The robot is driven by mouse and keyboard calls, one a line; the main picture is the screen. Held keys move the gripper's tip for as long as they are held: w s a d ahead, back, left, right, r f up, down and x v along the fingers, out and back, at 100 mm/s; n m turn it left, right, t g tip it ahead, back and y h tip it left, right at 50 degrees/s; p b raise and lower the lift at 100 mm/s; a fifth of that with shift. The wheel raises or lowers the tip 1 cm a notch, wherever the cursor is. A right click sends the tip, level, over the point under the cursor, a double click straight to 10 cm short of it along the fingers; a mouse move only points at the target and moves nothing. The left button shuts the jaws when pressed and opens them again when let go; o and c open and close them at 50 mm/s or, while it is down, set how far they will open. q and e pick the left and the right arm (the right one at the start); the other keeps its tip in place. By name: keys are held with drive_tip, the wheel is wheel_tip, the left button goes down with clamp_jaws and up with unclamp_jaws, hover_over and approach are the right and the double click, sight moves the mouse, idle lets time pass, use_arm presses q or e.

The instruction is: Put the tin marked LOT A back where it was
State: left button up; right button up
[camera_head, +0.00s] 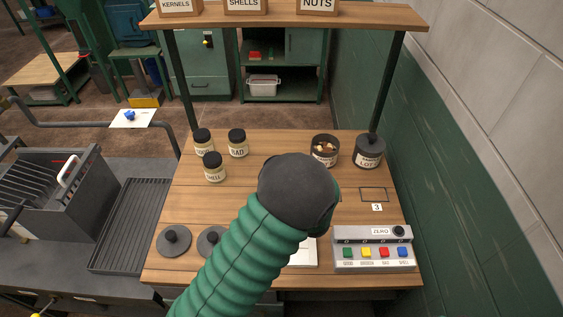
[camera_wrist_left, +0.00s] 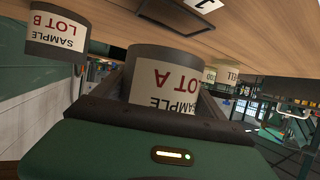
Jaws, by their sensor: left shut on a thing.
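The tin marked LOT A (camera_wrist_left: 165,78) stands between the jaws of my left gripper (camera_wrist_left: 168,100) in the left wrist view, which is upside down. The gripper is shut on it. In the head view this tin (camera_head: 325,151) appears open, with brown and pale pieces inside, just beyond my dark wrist. The wrist hides the jaws there. I cannot tell whether the tin's base touches the table. The lidded LOT B tin (camera_head: 369,153) stands to its right and also shows in the left wrist view (camera_wrist_left: 57,33). My right gripper is not in view.
Several labelled jars (camera_head: 214,167) stand left of the tin on the wooden table (camera_head: 260,140). An outlined spot (camera_head: 374,194) marked 3 is empty at right. A button box (camera_head: 373,250) is at front right; knobbed lids (camera_head: 173,241) lie at front left. A shelf (camera_head: 290,14) spans above.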

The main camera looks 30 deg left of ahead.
use_arm(q)
drive_tip(key=w+a, duration=0.2)
drive_tip(key=w, duration=0.2)
drive_tip(key=w+a+f, duration=0.1)
drive_tip(key=w+a, duration=0.2)
drive_tip(key=w, duration=0.1)
drive_tip(key=w+a, duration=0.3)
drive_tip(key=w, duration=0.1)
drive_tip(key=shift+w+a+f+p, duration=0.1)
drive_tip(key=shift+w+f+p, duration=0.1)
drive_tip(key=shift+w+p, duration=0.15)
drive_tip(key=f, duration=0.3)
drive_tip(key=shift+w+a+f, duration=0.1)
drive_tip(key=shift+w+f, duration=0.2)
drive_tip(key=shift+w, duration=0.05)
drive_tip(key=shift+f, duration=0.1)
drive_tip(key=o, duration=1.5)
